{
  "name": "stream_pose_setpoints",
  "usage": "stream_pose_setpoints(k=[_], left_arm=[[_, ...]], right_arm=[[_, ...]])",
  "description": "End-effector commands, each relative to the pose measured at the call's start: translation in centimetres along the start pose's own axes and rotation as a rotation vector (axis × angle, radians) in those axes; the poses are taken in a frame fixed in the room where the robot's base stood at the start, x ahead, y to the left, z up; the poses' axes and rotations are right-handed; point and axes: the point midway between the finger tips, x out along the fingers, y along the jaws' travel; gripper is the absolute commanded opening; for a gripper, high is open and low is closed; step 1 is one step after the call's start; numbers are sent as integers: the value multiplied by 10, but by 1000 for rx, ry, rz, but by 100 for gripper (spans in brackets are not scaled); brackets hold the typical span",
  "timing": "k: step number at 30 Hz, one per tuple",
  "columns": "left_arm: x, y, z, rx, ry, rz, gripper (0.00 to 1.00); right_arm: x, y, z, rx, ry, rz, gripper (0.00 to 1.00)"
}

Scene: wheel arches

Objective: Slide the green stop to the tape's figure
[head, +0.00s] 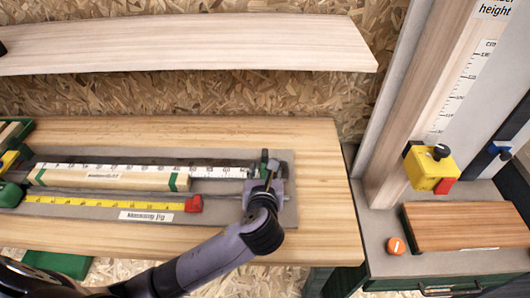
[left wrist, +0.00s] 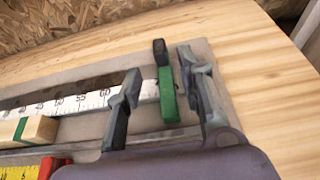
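The green stop (left wrist: 167,95), with a dark top, stands at the high-number end of the white scale (left wrist: 90,102) in the left wrist view. My left gripper (head: 268,166) is over the right end of the measuring jig and largely covers the stop in the head view. In the left wrist view my left gripper (left wrist: 160,92) is open, with one finger on each side of the stop. The stop looks nearer the right finger; contact cannot be told. The yellow tape (head: 105,203) ends in a red piece (head: 194,204); its figure is too small to read. My right gripper is not in view.
A wooden bar with green bands (head: 110,178) lies along the scale, left of the stop. A label (head: 145,216) is in front of it. On the right are a vertical scale (head: 462,85), a yellow block (head: 430,170) and a board (head: 465,225). A shelf (head: 180,45) is behind.

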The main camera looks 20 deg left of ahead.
Motion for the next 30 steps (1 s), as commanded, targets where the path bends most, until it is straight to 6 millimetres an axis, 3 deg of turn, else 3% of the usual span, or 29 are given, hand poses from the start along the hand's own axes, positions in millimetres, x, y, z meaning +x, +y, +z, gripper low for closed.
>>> stream_pose_setpoints(k=[6,12,18,26,30], left_arm=[[48,0,1,0,0,3,35],[79,0,0,-1,1,1,35],[92,0,0,-1,1,0,35],[93,0,0,-1,1,0,35],[92,0,0,-1,1,-1,26]], right_arm=[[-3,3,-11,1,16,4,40],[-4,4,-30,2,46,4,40],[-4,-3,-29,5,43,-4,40],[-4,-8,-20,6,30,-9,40],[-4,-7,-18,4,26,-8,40]])
